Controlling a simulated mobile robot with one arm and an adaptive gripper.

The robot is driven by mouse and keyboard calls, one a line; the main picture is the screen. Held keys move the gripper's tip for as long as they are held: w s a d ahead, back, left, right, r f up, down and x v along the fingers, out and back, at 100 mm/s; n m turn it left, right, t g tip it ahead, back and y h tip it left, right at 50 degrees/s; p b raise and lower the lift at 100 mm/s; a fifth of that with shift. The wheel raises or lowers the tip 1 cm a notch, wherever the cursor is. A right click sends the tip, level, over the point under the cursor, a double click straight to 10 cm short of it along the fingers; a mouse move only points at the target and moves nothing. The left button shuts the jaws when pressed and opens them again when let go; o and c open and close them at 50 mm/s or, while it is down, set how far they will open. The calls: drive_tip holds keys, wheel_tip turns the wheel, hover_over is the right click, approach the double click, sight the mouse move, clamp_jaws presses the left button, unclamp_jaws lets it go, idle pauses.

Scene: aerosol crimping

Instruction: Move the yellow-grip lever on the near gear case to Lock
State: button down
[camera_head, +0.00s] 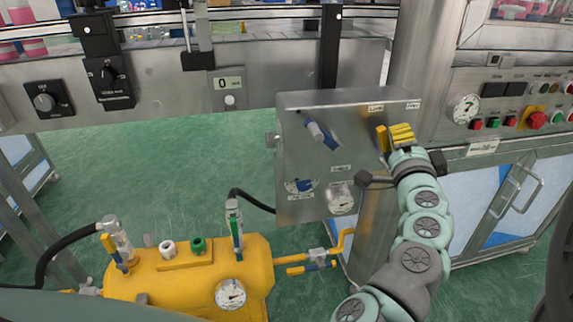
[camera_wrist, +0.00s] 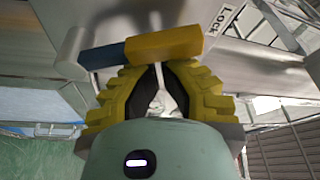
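The near gear case (camera_head: 350,165) is a grey metal box in the middle of the head view. The lever's yellow grip (camera_head: 381,138) shows at its upper right, directly left of my gripper (camera_head: 402,134). The tips are partly hidden by the grips; contact cannot be told. A LOCK label (camera_wrist: 222,19) is right of the yellow grip.
A blue-handled lever (camera_head: 320,134), a smaller blue knob (camera_head: 303,185) and a gauge (camera_head: 341,201) are on the case front. A yellow tank (camera_head: 190,275) with valves stands lower left. A button panel (camera_head: 515,105) is at right. Green floor (camera_head: 150,185) is open at left.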

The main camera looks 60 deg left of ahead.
drive_tip(key=shift+s+a+n+y+b, duration=0.2)
drive_tip(key=shift+s+n+y+b, duration=0.25)
drive_tip(key=shift+n+b, duration=0.5)
